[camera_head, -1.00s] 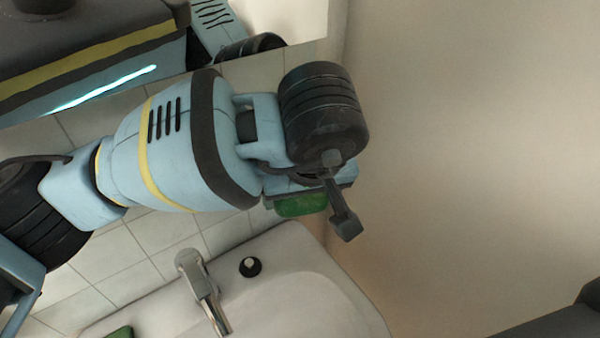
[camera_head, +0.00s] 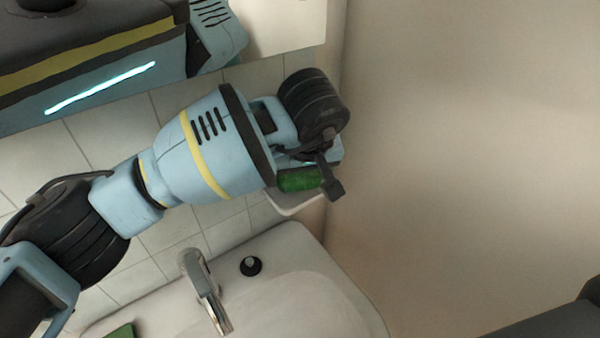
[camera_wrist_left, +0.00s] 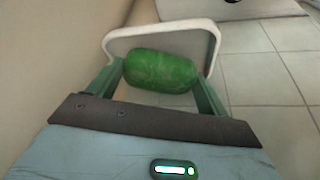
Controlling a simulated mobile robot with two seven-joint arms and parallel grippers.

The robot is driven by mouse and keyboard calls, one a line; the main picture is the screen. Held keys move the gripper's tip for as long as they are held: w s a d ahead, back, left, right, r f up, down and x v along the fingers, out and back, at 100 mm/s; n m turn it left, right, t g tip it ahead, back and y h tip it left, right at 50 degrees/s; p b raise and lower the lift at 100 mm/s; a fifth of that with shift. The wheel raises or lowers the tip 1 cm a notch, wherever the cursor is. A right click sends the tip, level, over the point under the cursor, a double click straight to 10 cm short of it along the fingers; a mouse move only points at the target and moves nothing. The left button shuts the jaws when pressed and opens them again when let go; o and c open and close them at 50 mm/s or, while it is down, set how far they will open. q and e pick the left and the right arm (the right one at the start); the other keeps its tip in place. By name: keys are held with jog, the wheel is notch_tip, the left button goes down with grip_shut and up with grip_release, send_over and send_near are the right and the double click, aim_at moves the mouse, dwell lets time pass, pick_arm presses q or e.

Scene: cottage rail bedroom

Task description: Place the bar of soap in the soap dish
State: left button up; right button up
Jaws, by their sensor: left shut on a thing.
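The bar of soap (camera_head: 300,179) is a green rounded block. My left gripper (camera_head: 312,178) is shut on it; in the left wrist view the soap (camera_wrist_left: 161,72) sits between the two green fingers. The soap dish (camera_head: 293,204) is a white shallow tray with a rounded rim, at the wall corner above the basin. It shows just below the soap in the head view, and its rim (camera_wrist_left: 160,32) shows behind the soap in the left wrist view. I cannot tell whether soap and dish touch. The gripper and soap hide part of the dish. My right gripper is not in view.
A white washbasin (camera_head: 300,290) with a metal tap (camera_head: 205,290) and a small black knob (camera_head: 250,266) lies below. A green object (camera_head: 121,331) shows at the lower left. A bare wall (camera_head: 460,150) fills the right; tiled wall is behind my arm.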

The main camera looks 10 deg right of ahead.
pick_arm(q)
jog(key=shift+f, duration=0.3)
jog(key=shift+f, duration=0.1)
jog(key=shift+f, duration=0.1)
jog(key=o, duration=0.7)
jog(key=shift+o, duration=0.2)
jog(key=shift+s+r, duration=0.1)
jog(key=shift+r, duration=0.45)
jog(key=v, duration=0.2)
jog(key=shift+s+r, duration=0.2)
jog(key=shift+r, duration=0.1)
jog(key=s, duration=1.2)
jog(key=shift+f+b, duration=0.25)
jog(key=shift+b, duration=0.15)
